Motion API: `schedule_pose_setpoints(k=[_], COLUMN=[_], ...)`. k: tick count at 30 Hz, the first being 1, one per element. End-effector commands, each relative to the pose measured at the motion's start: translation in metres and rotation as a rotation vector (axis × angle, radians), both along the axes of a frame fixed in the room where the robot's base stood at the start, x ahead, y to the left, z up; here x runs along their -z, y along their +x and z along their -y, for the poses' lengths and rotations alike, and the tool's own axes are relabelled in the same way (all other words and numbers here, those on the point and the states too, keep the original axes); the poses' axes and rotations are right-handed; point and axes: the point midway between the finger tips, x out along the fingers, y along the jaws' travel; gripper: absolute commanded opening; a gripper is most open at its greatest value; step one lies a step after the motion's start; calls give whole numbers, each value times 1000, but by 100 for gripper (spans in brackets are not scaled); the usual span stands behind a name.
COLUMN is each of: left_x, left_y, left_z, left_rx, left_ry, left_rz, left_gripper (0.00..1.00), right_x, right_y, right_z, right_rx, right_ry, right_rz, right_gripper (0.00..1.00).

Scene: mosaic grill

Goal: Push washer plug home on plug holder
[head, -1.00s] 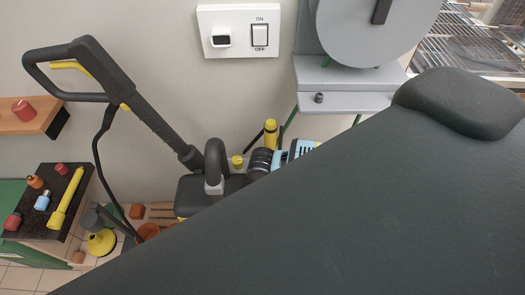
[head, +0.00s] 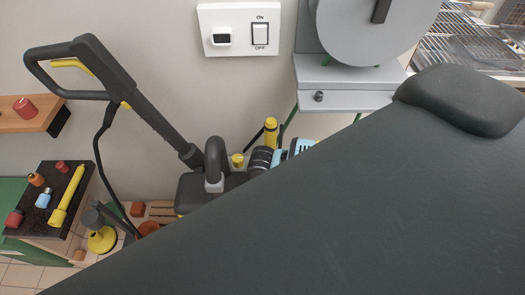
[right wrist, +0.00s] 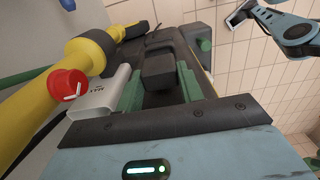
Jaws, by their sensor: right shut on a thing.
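The yellow and black washer stands against the wall in the head view, with its long dark handle (head: 135,85) rising to the upper left. In the right wrist view its yellow body carries a red knob (right wrist: 68,84). My right gripper (right wrist: 159,86) has its green finger pads shut on a dark blocky plug (right wrist: 158,70). Dark ridged parts lie just beyond the plug; I cannot tell which is the plug holder or whether the plug is seated. In the head view the plug is hidden. My left gripper is not seen.
A white wall socket with an ON/OFF switch (head: 260,34) is above the washer. A grey shelf (head: 345,98) is to its right. Several small bottles stand on a dark-topped cabinet (head: 30,220) at left. A large dark shape covers the lower right.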

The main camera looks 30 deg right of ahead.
Motion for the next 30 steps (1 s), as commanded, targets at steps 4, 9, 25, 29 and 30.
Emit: schedule_pose_setpoints(k=[4,9,25,29,30], left_x=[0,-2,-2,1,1], left_y=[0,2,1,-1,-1], left_z=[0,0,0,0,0], left_rx=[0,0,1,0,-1], left_ry=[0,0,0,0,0], left_rz=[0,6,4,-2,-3], left_gripper=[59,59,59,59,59], right_x=[0,-1,2,5,6], right_y=[0,0,0,0,0], right_z=[0,0,0,0,0], right_rx=[0,0,0,0,1], right_ry=[0,0,1,0,0], right_rz=[0,1,-1,-2,-2], right_gripper=[4,4,4,4,4])
